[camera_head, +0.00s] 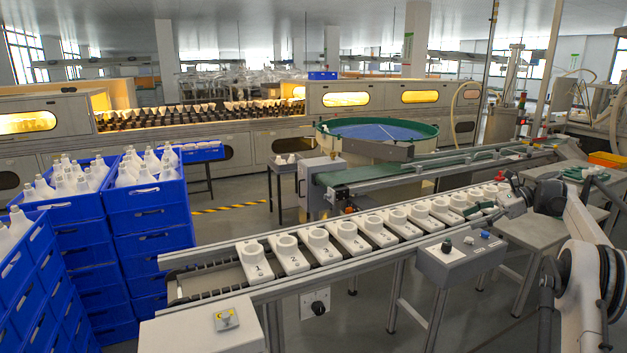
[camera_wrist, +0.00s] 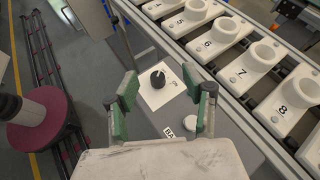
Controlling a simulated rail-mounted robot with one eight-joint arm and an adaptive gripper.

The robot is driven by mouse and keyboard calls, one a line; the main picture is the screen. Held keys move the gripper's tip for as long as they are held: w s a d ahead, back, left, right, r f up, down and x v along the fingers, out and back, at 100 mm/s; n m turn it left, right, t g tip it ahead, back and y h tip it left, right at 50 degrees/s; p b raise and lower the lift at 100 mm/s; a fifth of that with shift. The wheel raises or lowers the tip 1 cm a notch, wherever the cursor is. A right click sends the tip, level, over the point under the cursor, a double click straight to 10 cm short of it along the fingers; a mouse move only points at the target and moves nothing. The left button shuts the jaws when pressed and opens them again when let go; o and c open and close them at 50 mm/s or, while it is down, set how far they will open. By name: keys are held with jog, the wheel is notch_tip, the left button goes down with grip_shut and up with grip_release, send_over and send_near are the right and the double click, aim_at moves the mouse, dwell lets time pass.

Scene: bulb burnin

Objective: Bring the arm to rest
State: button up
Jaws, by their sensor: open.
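My gripper (camera_head: 483,210) shows at the right of the head view, at the end of my arm, close to the numbered conveyor line and the grey control box. In the wrist view my gripper (camera_wrist: 161,88) has its two green-padded fingers spread wide apart, with nothing between them. Below them in that view lies the control box (camera_wrist: 240,150) with a black knob (camera_wrist: 158,79) on a white plate; the fingers look above it, though the gap is hard to judge. My arm is bent and reaches in from the right edge of the head view.
White numbered holders (camera_head: 288,255) line the conveyor, running close beside my gripper; several show in the wrist view (camera_wrist: 228,67). Blue crates (camera_head: 150,220) of white bulbs are stacked at the left. A green belt (camera_head: 385,172) and round green-rimmed table (camera_head: 375,130) stand behind.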

jog(key=s+a+r+n+h+p, duration=0.2)
jog(key=s+a+r+n+h, duration=0.2)
jog(key=a+r, duration=0.85)
jog(key=s+a+r+n+h+p, duration=0.1)
jog(key=s+a+r+n+h, duration=0.3)
jog(key=s+a, duration=0.7)
jog(key=s+a+f+n+t+h+p, duration=0.1)
jog(key=s+a+f+n, duration=0.1)
jog(key=s, duration=0.8)
jog(key=s+a+f+n+t+h+p, duration=0.1)
jog(key=s+n, duration=0.4)
jog(key=s, duration=0.6)
jog(key=s+a+f+n+t+h+p, duration=0.2)
jog(key=s+a+f+n, duration=0.2)
jog(key=s, duration=0.7)
jog(key=shift+s+a+f+t, duration=0.25)
jog(key=shift+a+f+t, duration=0.1)
jog(key=shift+f, duration=0.25)
